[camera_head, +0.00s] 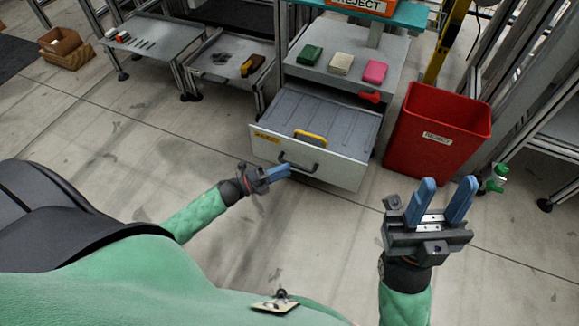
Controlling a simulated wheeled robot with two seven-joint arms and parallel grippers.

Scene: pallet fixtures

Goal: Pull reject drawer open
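The reject drawer (308,158) is a white-fronted drawer pulled out from under a grey worktop, with a yellow label and a dark bar handle (298,164) on its front. A yellow-edged dark item (310,138) is in the open drawer. My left gripper (281,173) is at the drawer front, its blue fingers close to the handle's left end. The fingers look close together, but I cannot tell whether they are closed on the handle. My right gripper (440,201) is open and empty, in front of the red bin, away from the drawer.
A red reject bin (433,133) stands right of the drawer. Green (309,55), cream (341,63) and pink (375,72) blocks lie on the worktop (295,68). Side tables (165,33) stand at the left. The floor (150,140) before the drawer is clear.

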